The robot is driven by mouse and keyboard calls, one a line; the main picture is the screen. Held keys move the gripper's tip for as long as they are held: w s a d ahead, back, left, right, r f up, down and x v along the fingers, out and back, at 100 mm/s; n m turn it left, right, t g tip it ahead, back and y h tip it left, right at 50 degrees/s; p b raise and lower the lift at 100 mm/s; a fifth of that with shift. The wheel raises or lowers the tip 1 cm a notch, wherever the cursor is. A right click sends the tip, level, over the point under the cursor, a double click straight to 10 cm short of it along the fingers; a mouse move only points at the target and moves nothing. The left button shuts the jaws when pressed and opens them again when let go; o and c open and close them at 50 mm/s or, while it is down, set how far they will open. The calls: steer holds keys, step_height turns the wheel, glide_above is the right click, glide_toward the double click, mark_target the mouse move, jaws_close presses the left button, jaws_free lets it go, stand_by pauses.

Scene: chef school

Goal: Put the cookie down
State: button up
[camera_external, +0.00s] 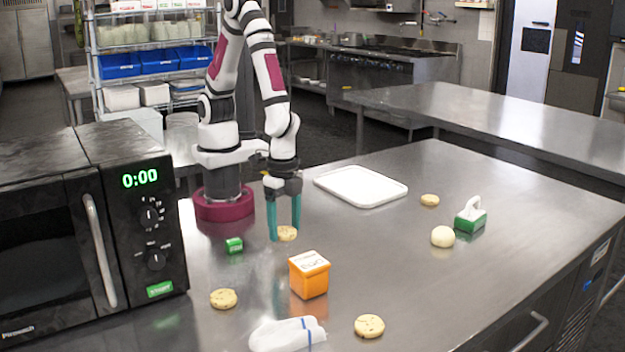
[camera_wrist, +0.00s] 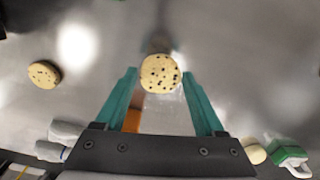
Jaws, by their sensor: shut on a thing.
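My gripper (camera_external: 284,233) is shut on a pale, dark-speckled cookie (camera_external: 288,234), low over the steel counter in front of my base. In the wrist view the held cookie (camera_wrist: 160,73) sits face-on between the teal fingertips (camera_wrist: 160,75). I cannot tell whether it touches the counter. Other cookies lie on the counter: one at the front left (camera_external: 223,299), one at the front (camera_external: 369,326) and one at the back right (camera_external: 430,200). A loose cookie also shows at the left of the wrist view (camera_wrist: 44,74).
An orange box (camera_external: 309,275) and a small green box (camera_external: 234,245) stand close to my gripper. A white tray (camera_external: 360,186) lies empty behind right. A black microwave (camera_external: 90,225) fills the left. A pale ball (camera_external: 443,237) and a green-and-white item (camera_external: 470,216) sit right. The centre-right counter is clear.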

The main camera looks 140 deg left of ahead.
steer(key=s+d+r, duration=0.5)
steer(key=d+r, duration=0.1)
steer(key=d, duration=0.4)
steer(key=w+a+n, duration=0.2)
steer(key=a+n, duration=0.1)
steer(key=a, duration=0.5)
steer(key=w+a+n, duration=0.3)
steer(key=a, duration=0.5)
steer(key=n, duration=1)
glide_above(351, 179)
steer(key=f, duration=0.5)
steer(key=shift+w+d, duration=0.25)
steer(key=shift+s+a+f, duration=0.1)
steer(key=shift+f, duration=1)
steer(key=shift+s+a+f, duration=0.1)
steer(key=shift+f, duration=0.95)
steer(key=shift+f, duration=0.1)
